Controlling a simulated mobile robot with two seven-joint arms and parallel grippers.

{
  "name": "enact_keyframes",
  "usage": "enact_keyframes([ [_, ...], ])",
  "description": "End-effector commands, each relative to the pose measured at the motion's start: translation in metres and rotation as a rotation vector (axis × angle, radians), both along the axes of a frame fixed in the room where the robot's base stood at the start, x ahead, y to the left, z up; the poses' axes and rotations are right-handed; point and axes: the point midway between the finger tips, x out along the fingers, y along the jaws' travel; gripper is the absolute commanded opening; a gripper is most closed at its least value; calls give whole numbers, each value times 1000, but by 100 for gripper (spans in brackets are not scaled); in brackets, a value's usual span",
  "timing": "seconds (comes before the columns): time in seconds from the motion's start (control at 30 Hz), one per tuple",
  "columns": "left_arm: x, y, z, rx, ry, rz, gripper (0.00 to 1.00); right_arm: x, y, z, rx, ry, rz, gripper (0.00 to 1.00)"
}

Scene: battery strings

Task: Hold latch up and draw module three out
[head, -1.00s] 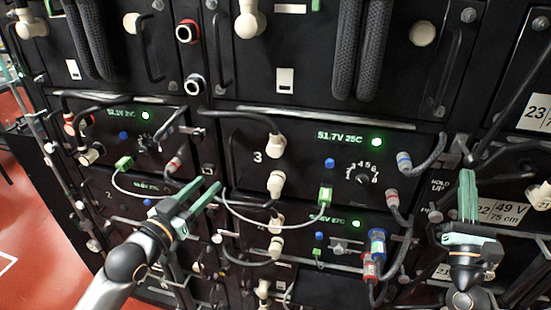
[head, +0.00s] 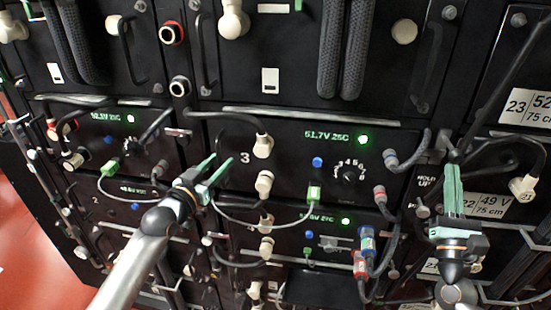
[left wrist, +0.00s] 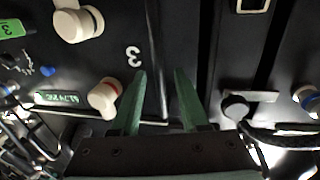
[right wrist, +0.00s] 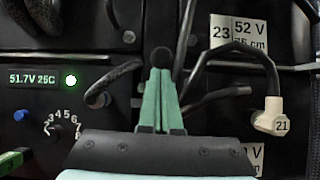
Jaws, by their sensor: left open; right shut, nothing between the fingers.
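Module three (head: 290,150) is the black unit marked 3, with a green 51.7V 25C readout, mid-rack in the head view. My left gripper (head: 222,160) is open at its left edge. In the left wrist view its fingers (left wrist: 161,75) straddle a thin dark upright bar (left wrist: 153,50) in the picture; I cannot tell whether the bar is between them in depth. My right gripper (head: 453,165) is shut and empty, pointing up beside the HOLD UP label (head: 430,173). In the right wrist view its tips (right wrist: 161,72) sit just below a round black knob (right wrist: 162,57), seemingly the latch; contact is unclear.
A black cable ends in a cream plug (head: 263,146) on module three, with another cream plug (head: 264,183) below. A grey-white lead joins a green plug (head: 314,193). Another cable (head: 408,158) meets the right side. Cables and a cream plug marked 21 (right wrist: 273,118) crowd the right gripper.

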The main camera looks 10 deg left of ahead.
Motion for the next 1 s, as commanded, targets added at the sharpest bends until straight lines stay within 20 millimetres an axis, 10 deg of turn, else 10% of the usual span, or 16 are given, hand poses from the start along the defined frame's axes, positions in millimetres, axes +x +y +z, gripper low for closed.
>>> enact_keyframes([
  [0.47,9,-2,1,0,0,0,44,-1,-3,10,4,-22,-8,0],
  [0.83,9,-2,1,0,0,0,3,-1,-3,10,4,-22,-8,0],
  [1.0,9,-2,1,0,0,0,0,-1,-3,10,4,-22,-8,0],
])
